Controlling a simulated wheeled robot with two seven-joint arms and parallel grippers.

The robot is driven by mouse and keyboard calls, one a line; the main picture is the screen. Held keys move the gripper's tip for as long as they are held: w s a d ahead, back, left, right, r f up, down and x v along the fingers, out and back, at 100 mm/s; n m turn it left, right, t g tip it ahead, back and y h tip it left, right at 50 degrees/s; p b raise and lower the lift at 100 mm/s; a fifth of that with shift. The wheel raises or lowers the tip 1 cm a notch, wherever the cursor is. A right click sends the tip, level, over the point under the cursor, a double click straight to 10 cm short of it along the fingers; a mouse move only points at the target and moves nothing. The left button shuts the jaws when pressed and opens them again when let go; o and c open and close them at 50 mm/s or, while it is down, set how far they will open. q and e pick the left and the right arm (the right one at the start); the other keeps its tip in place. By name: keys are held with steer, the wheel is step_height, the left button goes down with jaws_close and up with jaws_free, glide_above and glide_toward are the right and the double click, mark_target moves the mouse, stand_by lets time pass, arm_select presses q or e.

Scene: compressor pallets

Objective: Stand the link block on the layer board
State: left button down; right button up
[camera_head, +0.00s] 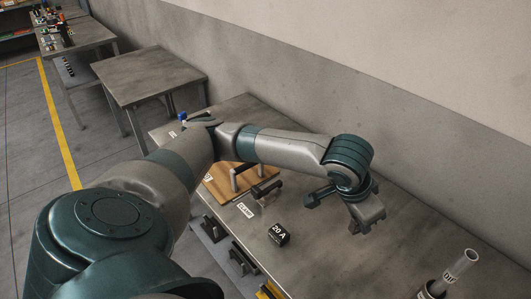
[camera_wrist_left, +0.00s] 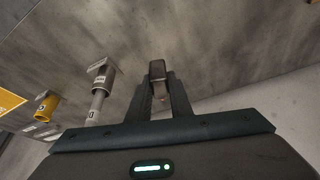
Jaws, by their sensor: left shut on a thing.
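My left gripper (camera_head: 367,220) is at the end of the arm that reaches over the table from the left. In the left wrist view, its fingers (camera_wrist_left: 158,95) are shut on a small dark grey block (camera_wrist_left: 157,68), apparently the link block. In the head view the held block cannot be told apart from the gripper. A wooden board (camera_head: 212,187), apparently the layer board, lies on the table left of the gripper, partly hidden by my arm. Dark upright fittings stand on or beside it. My right gripper is not in view.
A black block marked 20 A (camera_head: 279,235) and a white label (camera_head: 245,211) are on the table, between board and gripper. Bare tabletop (camera_head: 345,265) surrounds the gripper; a wall runs behind.

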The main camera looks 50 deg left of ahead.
arm_select(q)
steer(key=w+a+r+n+y, duration=0.1)
steer(key=w+r+n, duration=0.3)
steer(key=shift+a+y+b, duration=0.3)
steer(key=shift+a+b, duration=0.1)
